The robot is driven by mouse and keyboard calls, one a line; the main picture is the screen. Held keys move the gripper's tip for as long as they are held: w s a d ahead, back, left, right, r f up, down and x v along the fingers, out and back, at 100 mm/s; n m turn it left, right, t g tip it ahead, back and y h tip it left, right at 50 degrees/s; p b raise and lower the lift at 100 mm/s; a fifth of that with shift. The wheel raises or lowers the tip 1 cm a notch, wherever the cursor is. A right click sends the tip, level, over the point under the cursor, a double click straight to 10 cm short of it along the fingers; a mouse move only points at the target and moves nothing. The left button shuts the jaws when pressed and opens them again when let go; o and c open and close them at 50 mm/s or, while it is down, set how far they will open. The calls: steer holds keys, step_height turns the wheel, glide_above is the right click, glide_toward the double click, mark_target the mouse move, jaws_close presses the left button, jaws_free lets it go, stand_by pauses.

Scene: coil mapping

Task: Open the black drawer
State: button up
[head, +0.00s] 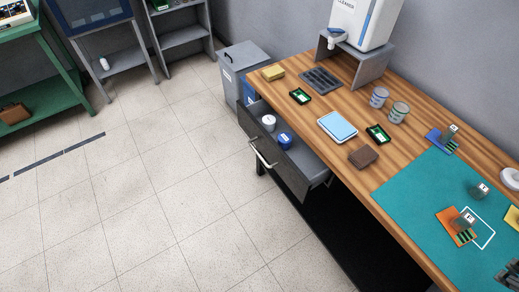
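The black drawer (272,172) is in the head view, under the left end of the wooden workbench. It stands pulled out from the bench, so its inside shows. A light metal bar handle (263,154) runs across its front. Inside the drawer are a white-topped round container (268,122) and a blue round container (285,140).
The wooden bench top (290,68) holds a blue-topped tray (338,126), a brown block (363,156), a teal mat (420,205) and a cleaner dispenser (362,20). A grey bin (243,60) stands behind the drawer. The tiled floor (150,200) is clear at left.

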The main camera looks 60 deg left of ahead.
steer(key=w+a+r+n+g+p, duration=0.1)
steer(key=w+a+n, duration=0.35)
steer(key=a, duration=0.75)
steer(key=w+a+r+n+g, duration=0.1)
steer(key=w+a+r+n, duration=0.1)
steer(key=w+a, duration=0.7)
steer(key=s+a+f+n+g+p, duration=0.1)
steer(key=a+f+n, duration=0.15)
steer(key=a, duration=1.05)
steer(key=s+a+f+n, duration=0.1)
steer(key=a+f+n, duration=0.15)
steer(key=a, duration=1.05)
steer(key=n+g, duration=0.2)
steer(key=n, duration=0.4)
glide_toward(259, 154)
steer(key=shift+s+a+f+m, duration=0.1)
steer(key=shift+s+a+m, duration=0.05)
steer(key=shift+a+m, duration=0.1)
steer(key=shift+f, duration=0.1)
steer(key=shift+w+f+b, duration=0.25)
steer(key=shift+f, duration=1)
steer(key=shift+w+f+b, duration=0.2)
steer(key=shift+w+f, duration=0.05)
steer(key=shift+f, duration=1)
steer(key=shift+w+f+b, duration=0.25)
steer(key=shift+f, duration=1)
